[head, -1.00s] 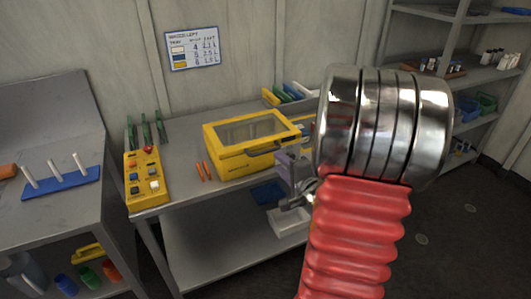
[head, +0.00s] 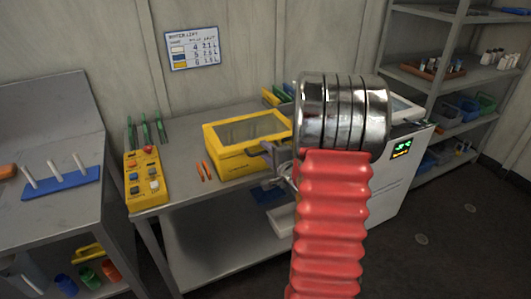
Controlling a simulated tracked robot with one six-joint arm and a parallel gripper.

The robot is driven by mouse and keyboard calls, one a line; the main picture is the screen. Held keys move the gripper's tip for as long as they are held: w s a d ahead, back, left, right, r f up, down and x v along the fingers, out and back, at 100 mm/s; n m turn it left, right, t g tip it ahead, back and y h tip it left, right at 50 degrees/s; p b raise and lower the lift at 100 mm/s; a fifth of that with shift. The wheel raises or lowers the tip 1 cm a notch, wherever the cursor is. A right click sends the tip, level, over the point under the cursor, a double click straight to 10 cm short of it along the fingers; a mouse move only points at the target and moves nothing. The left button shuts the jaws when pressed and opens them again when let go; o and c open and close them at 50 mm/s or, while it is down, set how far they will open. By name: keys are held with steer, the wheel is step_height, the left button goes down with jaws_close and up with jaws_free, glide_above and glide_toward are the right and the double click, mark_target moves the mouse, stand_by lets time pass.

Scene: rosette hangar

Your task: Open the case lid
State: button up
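The yellow case (head: 238,163) stands on the grey workbench, its lid (head: 248,131) with a dark window lying closed. A dark handle (head: 257,151) shows at the right part of its front. My gripper (head: 270,158) is at the front right of the case, close to the handle. My red sleeve and metal wrist rings hide part of the gripper and the case's right end. I cannot tell whether the fingers touch the handle or how far apart they are.
A yellow control box (head: 147,180) with a red button and orange sticks (head: 205,171) lie left of the case. Green tools (head: 147,130) stand behind the box. A white machine (head: 401,165) with a lit display stands to the right. Shelves (head: 450,85) are beyond.

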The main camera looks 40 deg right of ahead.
steer(key=shift+c, duration=0.5)
steer(key=c, duration=0.6)
jaws_close()
steer(key=shift+a+f, duration=0.1)
